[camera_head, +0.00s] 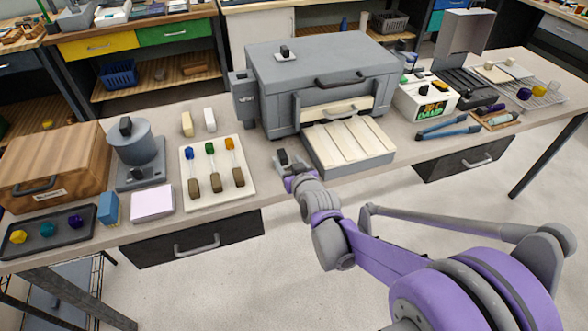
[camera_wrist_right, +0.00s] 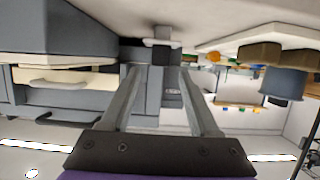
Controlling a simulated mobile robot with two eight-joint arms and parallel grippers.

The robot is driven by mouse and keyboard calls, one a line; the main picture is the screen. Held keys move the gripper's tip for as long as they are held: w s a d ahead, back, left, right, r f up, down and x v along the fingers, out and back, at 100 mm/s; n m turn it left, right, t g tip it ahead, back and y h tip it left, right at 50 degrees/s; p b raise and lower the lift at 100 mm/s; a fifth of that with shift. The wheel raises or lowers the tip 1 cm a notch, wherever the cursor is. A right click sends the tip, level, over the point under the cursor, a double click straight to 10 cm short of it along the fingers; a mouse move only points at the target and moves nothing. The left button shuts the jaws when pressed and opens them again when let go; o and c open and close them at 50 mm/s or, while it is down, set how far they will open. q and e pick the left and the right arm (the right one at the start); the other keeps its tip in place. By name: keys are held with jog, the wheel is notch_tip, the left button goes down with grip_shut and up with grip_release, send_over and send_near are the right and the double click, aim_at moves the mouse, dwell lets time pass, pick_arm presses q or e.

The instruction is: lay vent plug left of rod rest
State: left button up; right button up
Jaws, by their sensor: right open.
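A pale grooved board (camera_head: 346,143), which I take to be the rod rest, lies in front of the grey kiln. My right gripper (camera_head: 284,169) is low at the table's front edge, left of this board, open and empty. Just past its fingertips, a small dark-topped block (camera_head: 281,157) stands on the table; the upside-down right wrist view shows it as a knobbed piece with a pale flange (camera_wrist_right: 161,42). A similar dark knob on a pale plate (camera_head: 285,52) sits on the kiln top. I cannot tell which is the vent plug. My left gripper is not seen.
The grey kiln (camera_head: 325,68) stands behind the board. A white tray (camera_head: 241,180) with several brown-ended tools lies left of my right gripper. A grey canister (camera_head: 132,143) and wooden box (camera_head: 52,155) stand farther left. Blue-handled tongs (camera_head: 447,128) lie at right.

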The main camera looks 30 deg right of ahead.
jog(key=s+a+f+n+g+y, duration=0.1)
jog(key=s+a+g, duration=0.2)
jog(key=s, duration=0.5)
jog(key=s+a+f+g+y, duration=0.1)
jog(key=s+a+f+g, duration=0.1)
jog(key=s+a, duration=0.4)
jog(key=s+a+f+n+g+y, duration=0.1)
jog(key=s+a, duration=0.4)
jog(key=s, duration=0.6)
jog(key=f+g, duration=0.1)
jog(key=g, duration=0.1)
jog(key=shift+f+n+g+p, duration=0.25)
jog(key=shift+n+g+p, duration=0.05)
jog(key=shift+s, duration=0.1)
